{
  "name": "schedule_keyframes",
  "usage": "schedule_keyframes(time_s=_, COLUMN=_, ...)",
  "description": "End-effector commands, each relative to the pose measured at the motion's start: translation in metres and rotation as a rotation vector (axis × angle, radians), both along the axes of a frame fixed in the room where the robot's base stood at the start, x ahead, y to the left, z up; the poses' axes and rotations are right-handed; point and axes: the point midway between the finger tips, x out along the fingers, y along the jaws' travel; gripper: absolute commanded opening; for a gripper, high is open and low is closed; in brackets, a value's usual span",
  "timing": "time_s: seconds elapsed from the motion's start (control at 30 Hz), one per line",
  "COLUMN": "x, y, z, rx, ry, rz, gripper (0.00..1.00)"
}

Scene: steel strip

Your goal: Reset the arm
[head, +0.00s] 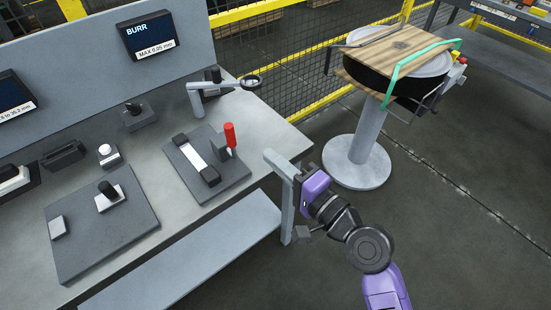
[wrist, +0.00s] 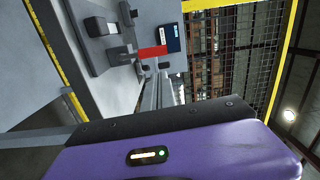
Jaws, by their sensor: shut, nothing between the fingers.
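My gripper (head: 312,188) is in the head view, off the right front corner of the grey workbench. Its purple body is beside a grey upright post.
The workbench (head: 265,125) holds a fixture (head: 236,178) with a red handle (head: 230,134), which also shows in the wrist view (wrist: 153,52). A round stand (head: 357,165) carries a wooden board (head: 392,50). Yellow-framed mesh stands behind. Open floor lies right of my arm.

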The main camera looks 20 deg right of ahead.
Motion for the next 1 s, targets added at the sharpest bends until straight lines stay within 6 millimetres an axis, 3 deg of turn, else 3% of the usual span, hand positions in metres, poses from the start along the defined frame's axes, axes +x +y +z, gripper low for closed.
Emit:
schedule_keyframes(time_s=0.4, x=0.0, y=-0.001, z=0.001, rx=-0.014, ry=-0.009, rz=-0.004, gripper=0.0)
schedule_keyframes(time_s=0.57, x=0.005, y=-0.025, z=0.018, rx=-0.186, ry=-0.114, rz=-0.113, gripper=0.0)
schedule_keyframes(time_s=0.77, x=-0.037, y=-0.058, z=0.008, rx=-0.518, ry=-0.18, rz=-0.28, gripper=0.0)
schedule_keyframes(time_s=1.0, x=-0.115, y=-0.077, z=-0.012, rx=-0.903, ry=-0.19, rz=-0.371, gripper=0.0)
